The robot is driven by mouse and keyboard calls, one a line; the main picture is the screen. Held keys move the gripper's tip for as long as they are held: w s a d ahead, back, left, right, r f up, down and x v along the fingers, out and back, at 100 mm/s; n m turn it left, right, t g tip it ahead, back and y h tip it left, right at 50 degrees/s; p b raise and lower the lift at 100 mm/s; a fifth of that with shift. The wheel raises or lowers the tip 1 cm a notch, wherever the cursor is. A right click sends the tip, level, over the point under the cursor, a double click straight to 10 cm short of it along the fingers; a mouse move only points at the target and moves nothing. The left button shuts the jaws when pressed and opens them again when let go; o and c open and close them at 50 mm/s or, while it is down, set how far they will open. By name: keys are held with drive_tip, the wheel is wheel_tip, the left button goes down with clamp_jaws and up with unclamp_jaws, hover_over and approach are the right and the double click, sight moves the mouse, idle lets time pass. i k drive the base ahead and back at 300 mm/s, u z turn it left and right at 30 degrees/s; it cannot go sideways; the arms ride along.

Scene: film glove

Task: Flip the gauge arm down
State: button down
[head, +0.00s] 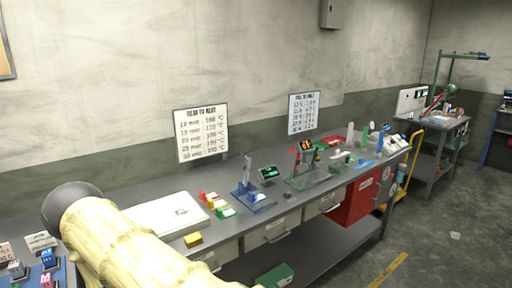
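A small blue stand (246,192) with a grey upright part (247,168) stands on the workbench, near the middle of the view. To its right is another device with a red and dark upright (296,160) and a lit orange display (306,146), on a greenish base. Either could carry the gauge arm; at this size I cannot tell which. The upright parts on both look raised. My arm, in a pale yellow wrinkled cover, fills the lower left. My gripper is not in view.
The long grey workbench (262,222) runs along the wall. A white board (165,214), red, yellow and green blocks (217,205), a yellow block (193,239) and a small green-lit display (269,173) lie on it. A red cabinet (352,203) hangs beneath. Open floor lies right.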

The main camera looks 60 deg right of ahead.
sight(245, 167)
drive_tip(key=z, duration=1.5)
drive_tip(key=i, duration=0.3)
